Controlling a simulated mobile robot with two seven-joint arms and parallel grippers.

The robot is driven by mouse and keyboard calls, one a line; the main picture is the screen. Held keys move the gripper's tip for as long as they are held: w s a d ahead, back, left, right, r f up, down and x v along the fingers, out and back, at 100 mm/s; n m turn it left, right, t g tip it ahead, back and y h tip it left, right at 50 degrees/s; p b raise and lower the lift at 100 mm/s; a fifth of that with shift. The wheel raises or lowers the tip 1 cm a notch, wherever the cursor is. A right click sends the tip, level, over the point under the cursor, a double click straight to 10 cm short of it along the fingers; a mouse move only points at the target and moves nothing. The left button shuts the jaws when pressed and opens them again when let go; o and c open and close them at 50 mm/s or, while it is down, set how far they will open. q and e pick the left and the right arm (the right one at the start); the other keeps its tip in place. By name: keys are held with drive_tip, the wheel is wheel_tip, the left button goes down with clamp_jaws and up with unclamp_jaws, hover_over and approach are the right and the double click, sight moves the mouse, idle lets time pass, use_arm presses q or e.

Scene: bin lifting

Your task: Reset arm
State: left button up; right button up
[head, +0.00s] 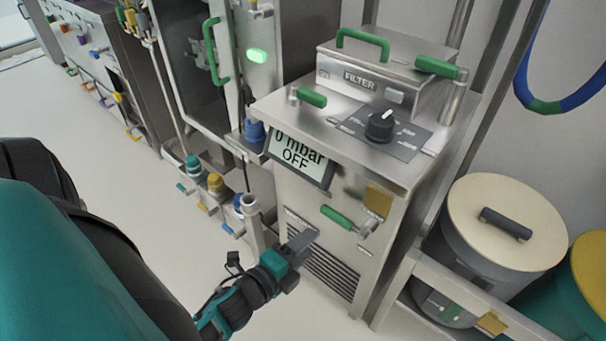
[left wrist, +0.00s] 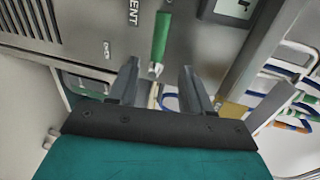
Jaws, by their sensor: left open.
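My left gripper (head: 301,245) comes in from the lower left in the head view, in front of the lower front of the steel filter machine (head: 330,193). In the left wrist view its two fingers (left wrist: 158,85) are apart with nothing held between them. A green-handled valve (head: 338,217) on the machine's front is a little above and right of the gripper; a green handle also shows just beyond the fingertips in the left wrist view (left wrist: 161,38). I cannot tell whether the gripper touches the machine. My right gripper is in neither view.
The machine has a display (head: 298,159) reading "0 mbar OFF", a black knob (head: 381,125) and a filter box (head: 387,78) on top. A lidded bin (head: 507,222) stands on a rack at right. Pipes with coloured valves (head: 215,184) stand at left. Floor is clear at lower left.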

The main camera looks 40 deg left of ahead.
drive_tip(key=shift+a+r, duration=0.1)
use_arm(q)
drive_tip(key=s+d+r+n+g+p, duration=0.2)
drive_tip(key=d+n+p, duration=0.1)
drive_tip(key=n, duration=0.4)
drive_tip(key=s+d+r+n+g+h+p, duration=0.1)
drive_tip(key=s+d+r+n+g+p, duration=0.1)
drive_tip(key=n, duration=0.6)
drive_tip(key=d+p, duration=0.1)
drive_tip(key=d, duration=0.1)
drive_tip(key=shift+d+r+n+g+h+p, duration=0.15)
drive_tip(key=shift+d+n+g+h+p, duration=0.15)
drive_tip(key=shift+d+g+p, duration=0.1)
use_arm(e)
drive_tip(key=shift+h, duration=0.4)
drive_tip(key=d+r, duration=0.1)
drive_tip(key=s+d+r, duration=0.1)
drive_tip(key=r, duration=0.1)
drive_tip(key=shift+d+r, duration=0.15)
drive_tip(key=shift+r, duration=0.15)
use_arm(q)
drive_tip(key=shift+d, duration=0.15)
drive_tip(key=shift+c, duration=0.2)
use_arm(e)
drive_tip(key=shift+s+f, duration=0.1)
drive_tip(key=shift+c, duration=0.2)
